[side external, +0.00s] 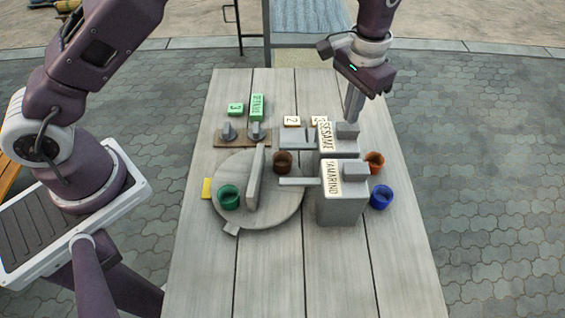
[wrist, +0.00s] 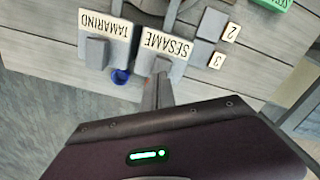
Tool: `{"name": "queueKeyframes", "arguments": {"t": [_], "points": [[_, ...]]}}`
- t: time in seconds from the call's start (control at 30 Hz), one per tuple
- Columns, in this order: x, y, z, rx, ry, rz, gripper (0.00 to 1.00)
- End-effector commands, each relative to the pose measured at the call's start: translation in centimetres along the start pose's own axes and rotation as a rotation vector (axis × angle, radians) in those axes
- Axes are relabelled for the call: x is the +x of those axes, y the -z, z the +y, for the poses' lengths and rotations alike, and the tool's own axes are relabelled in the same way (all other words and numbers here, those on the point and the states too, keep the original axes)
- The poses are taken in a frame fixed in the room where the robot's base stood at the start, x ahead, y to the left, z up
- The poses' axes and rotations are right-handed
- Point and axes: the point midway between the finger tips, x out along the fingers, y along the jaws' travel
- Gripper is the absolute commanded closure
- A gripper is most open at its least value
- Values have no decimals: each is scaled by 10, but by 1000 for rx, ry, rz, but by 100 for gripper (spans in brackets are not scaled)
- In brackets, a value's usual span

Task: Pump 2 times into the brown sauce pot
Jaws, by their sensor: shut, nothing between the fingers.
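The brown sauce pot (side external: 282,162) sits on the back right part of the round grey turntable (side external: 285,216), left of the two dispensers. The SESAME dispenser (side external: 324,137) stands behind the TAMARIND dispenser (side external: 342,206); each has a grey block-shaped pump head on top. My gripper (side external: 350,118) is shut and empty, pointing down just above or at the SESAME pump head (side external: 347,131); I cannot tell if it touches. In the wrist view my gripper (wrist: 162,78) is close to the SESAME pump head (wrist: 160,66). The brown pot is not visible there.
A green pot (side external: 228,197) is on the turntable, left of an upright grey divider (side external: 256,178). A blue pot (side external: 381,198) and an orange pot (side external: 374,161) stand right of the dispensers. Knobs (side external: 229,131) and numbered tiles (side external: 292,121) are behind. The front table is clear.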

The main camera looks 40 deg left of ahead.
Motion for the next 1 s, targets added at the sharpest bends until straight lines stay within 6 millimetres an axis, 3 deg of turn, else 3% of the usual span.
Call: {"name": "queueKeyframes", "arguments": {"t": [0.57,1.0], "points": [[1,0,0,0,0,0,100],[14,0,0,0,0,-1,100]]}}
